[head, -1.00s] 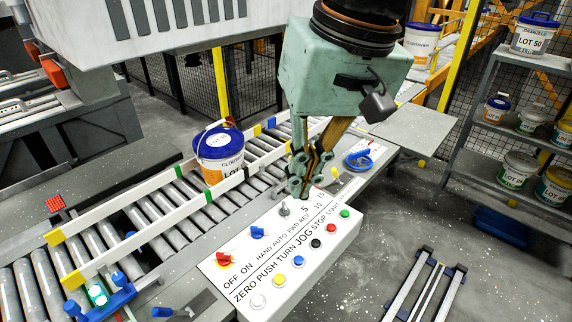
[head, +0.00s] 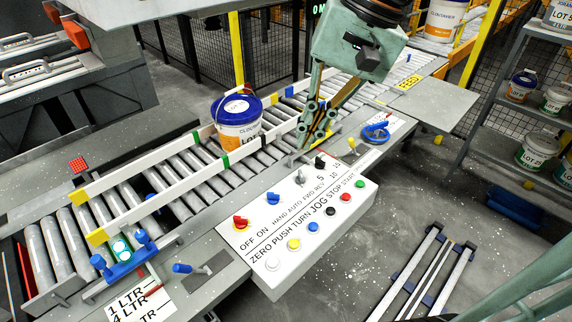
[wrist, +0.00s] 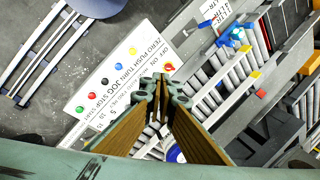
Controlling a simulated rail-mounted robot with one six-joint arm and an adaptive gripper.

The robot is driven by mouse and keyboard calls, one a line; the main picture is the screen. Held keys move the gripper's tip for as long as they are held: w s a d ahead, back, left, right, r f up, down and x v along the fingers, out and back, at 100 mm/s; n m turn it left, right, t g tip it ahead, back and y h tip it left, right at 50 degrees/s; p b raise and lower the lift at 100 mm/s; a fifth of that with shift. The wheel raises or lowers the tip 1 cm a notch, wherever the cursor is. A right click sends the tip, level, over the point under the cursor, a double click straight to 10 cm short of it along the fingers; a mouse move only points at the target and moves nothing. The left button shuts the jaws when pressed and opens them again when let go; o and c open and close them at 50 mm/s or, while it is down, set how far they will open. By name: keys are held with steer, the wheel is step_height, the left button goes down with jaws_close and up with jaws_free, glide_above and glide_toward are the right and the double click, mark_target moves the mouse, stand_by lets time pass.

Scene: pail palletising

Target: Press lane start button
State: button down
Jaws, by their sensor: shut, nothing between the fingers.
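The control panel (head: 300,235) is a white sloped box beside the roller conveyor. Its green button (head: 360,184) is at the right end beside the word START and looks unobstructed; it also shows in the wrist view (wrist: 67,121). A red button (head: 345,197) by STOP and a black one (head: 330,211) sit to its left. My gripper (head: 306,147) is shut and empty. In the head view its tips appear at the panel's back edge, near a black selector knob (head: 320,162). In the wrist view the shut fingers (wrist: 160,84) appear apart from the green button. Their exact height is unclear.
A white pail with a blue lid (head: 238,122) stands on the rollers, left of my gripper. A blue handwheel (head: 376,132) is right of the gripper. Several knobs (head: 272,198) rise from the panel's back row. Shelves with pails (head: 540,150) stand at right.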

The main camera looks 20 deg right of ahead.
steer(key=w+d+f+m+t+y, duration=0.1)
steer(key=w+d+f+m+y, duration=0.1)
steer(key=w+d+f+m, duration=0.35)
steer(key=w+d+f+m+t+b, duration=0.1)
steer(key=w+d+f+m+t, duration=0.1)
steer(key=d+f, duration=0.8)
steer(key=w+d+f+m+t, duration=0.3)
steer(key=w+d+f+m, duration=0.2)
steer(key=d+f, duration=0.6)
steer(key=d+m, duration=0.2)
steer(key=d, duration=0.2)
steer(key=shift+w+b, duration=0.2)
steer(key=shift+b, duration=0.15)
steer(key=shift+a+f, duration=0.1)
steer(key=shift+f, duration=0.05)
steer(key=b, duration=0.2)
glide_above(361, 184)
steer(key=shift+f, duration=2.85)
steer(key=shift+f+b, duration=1.35)
steer(key=shift+b, duration=0.2)
steer(key=shift+f+b, duration=0.65)
steer(key=shift+b, duration=0.15)
